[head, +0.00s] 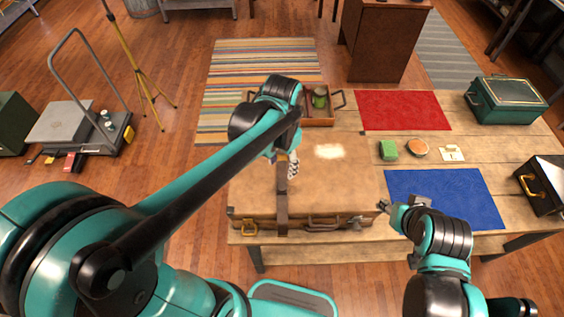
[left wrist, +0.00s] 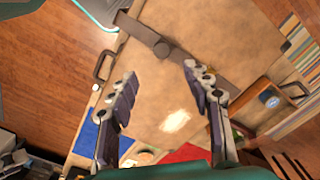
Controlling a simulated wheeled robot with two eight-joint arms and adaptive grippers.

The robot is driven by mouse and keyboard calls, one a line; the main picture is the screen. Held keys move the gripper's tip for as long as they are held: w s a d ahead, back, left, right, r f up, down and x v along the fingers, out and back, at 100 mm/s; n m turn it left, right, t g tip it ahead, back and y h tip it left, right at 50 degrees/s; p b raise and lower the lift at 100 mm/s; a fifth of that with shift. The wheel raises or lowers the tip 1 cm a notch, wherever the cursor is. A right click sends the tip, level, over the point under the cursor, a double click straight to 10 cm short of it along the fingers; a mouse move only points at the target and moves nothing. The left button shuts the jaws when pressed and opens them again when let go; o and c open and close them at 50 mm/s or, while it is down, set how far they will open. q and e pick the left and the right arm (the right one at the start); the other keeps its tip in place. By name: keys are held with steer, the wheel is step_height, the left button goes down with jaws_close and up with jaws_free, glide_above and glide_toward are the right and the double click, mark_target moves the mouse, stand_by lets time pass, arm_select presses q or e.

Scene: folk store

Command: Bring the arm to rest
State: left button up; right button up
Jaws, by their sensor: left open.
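My left arm reaches from the left in the head view. Its gripper (head: 293,166) is over the brown suitcase (head: 340,190), which lies flat on the wooden table. In the left wrist view my left gripper (left wrist: 160,80) has its two fingers spread wide with nothing between them; the suitcase lid and its dark strap (left wrist: 142,35) show beyond. My right gripper (head: 386,206) is low by the suitcase's right edge and the left side of the blue mat (head: 455,192). Its fingers are too small to tell open from shut.
Behind the suitcase is a wooden tray (head: 318,120) with a green cup (head: 320,97). A red mat (head: 402,110), green block (head: 388,150), round orange-topped item (head: 418,147), teal case (head: 508,99) and black box (head: 545,183) are on the table. A platform cart (head: 75,125) stands left.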

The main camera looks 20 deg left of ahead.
stand_by(0.3)
arm_select(q)
steer(key=s+a+f+n+t+b, duration=0.1)
steer(key=s+f+t+b, duration=0.1)
steer(key=f+b, duration=0.1)
steer(key=s+a+f+n+t+b, duration=0.2)
steer(key=f+b, duration=0.1)
steer(key=b, duration=0.1)
steer(key=s+a+f+n+t+b, duration=0.2)
steer(key=b, duration=0.2)
steer(key=shift+s+a+f+t+b, duration=0.2)
steer(key=shift+s+f+t+b, duration=0.1)
steer(key=shift+f, duration=0.1)
steer(key=shift+s+a+f+n+t, duration=0.1)
steer(key=shift+a+f+n+t, duration=0.1)
steer(key=shift+n+t, duration=0.15)
